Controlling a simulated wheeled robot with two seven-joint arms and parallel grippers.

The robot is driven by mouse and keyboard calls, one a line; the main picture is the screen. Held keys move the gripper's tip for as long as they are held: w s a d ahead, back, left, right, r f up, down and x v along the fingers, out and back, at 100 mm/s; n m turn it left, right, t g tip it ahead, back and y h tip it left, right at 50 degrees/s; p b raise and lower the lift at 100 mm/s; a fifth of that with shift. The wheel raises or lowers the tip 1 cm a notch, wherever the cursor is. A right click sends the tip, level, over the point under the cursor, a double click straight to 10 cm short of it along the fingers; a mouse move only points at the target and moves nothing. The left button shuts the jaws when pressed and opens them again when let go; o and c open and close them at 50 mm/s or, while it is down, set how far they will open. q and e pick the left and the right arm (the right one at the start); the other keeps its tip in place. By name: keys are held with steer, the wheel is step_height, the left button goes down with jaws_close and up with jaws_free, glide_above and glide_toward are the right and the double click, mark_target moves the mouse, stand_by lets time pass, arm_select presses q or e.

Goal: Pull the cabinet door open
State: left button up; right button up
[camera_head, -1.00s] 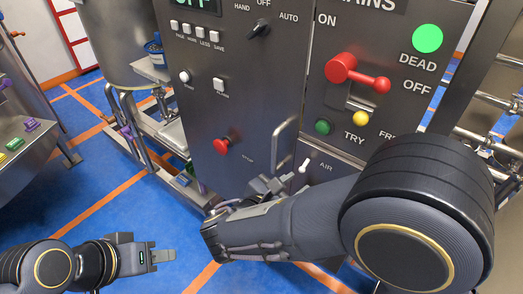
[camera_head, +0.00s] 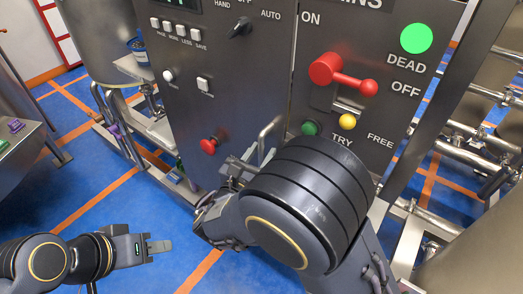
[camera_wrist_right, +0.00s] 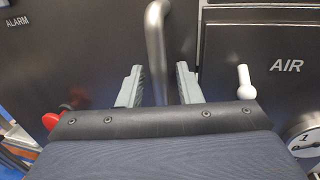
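The grey cabinet door (camera_head: 225,112) appears shut, flush beside the red-lever panel. Its upright metal bar handle (camera_head: 268,135) is near the door's right edge. In the right wrist view the handle (camera_wrist_right: 156,38) runs down between the two fingers of my right gripper (camera_wrist_right: 158,86). Those fingers are apart, with a gap visible on each side of the bar. The bar's lower end is hidden by my wrist. In the head view my right gripper (camera_head: 235,167) is at the handle's lower part, partly hidden by my arm. My left gripper (camera_head: 158,247) is low at left, away from the door, seen side-on.
A red emergency button (camera_head: 209,145) is on the door. A panel with a red lever (camera_head: 342,76) adjoins at right. A white toggle (camera_wrist_right: 246,84) and a gauge (camera_wrist_right: 304,136) sit close right of my right gripper. Blue floor (camera_head: 110,205) is open at left.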

steer(key=shift+w+d, duration=0.1)
steer(key=shift+w, duration=0.1)
steer(key=shift+c, duration=0.4)
jaws_close()
steer(key=shift+s, duration=0.1)
